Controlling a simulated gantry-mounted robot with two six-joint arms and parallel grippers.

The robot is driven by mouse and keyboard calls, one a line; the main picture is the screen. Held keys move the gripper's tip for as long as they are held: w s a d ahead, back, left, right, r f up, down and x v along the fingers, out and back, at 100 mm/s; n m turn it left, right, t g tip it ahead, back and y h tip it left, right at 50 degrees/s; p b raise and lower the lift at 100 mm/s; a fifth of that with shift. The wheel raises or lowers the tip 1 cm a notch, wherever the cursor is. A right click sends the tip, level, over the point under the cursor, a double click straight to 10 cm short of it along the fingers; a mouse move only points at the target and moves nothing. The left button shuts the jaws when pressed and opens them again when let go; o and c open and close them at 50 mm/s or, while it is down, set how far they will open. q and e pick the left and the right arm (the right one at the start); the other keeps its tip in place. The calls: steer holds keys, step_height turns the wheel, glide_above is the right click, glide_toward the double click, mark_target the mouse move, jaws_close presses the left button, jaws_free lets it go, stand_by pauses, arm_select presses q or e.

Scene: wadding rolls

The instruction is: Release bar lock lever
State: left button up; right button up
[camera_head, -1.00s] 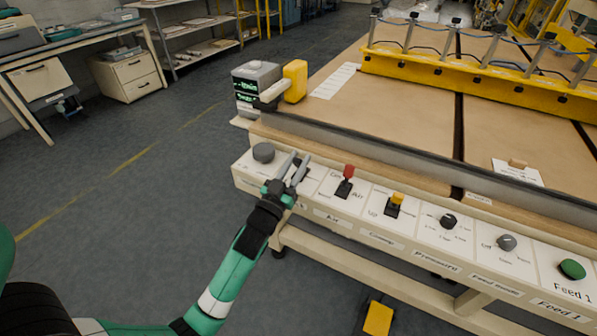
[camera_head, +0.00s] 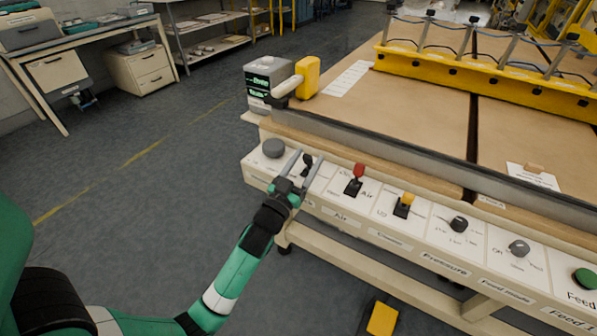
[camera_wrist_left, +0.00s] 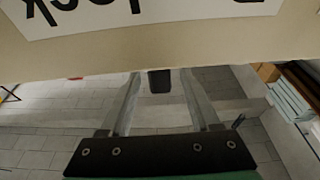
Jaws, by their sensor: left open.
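A small black lever (camera_head: 307,163) stands on the sloped front panel, between the grey knob and the red lever; I take it as the bar lock lever. My left gripper (camera_head: 309,157) is open, with its two fingers pointing up at the panel, one on each side of the black lever. In the left wrist view the black lever's dark end (camera_wrist_left: 159,80) shows between the open fingers, apart from both. My right gripper is not in view.
On the same panel are a grey knob (camera_head: 273,148), a red lever (camera_head: 357,172), a yellow lever (camera_head: 405,203) and further knobs to the right. A small display unit (camera_head: 268,82) with a yellow block stands at the table corner. Open floor lies left.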

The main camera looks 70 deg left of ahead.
arm_select(q)
steer(key=b+v, duration=0.1)
steer(key=v, duration=1)
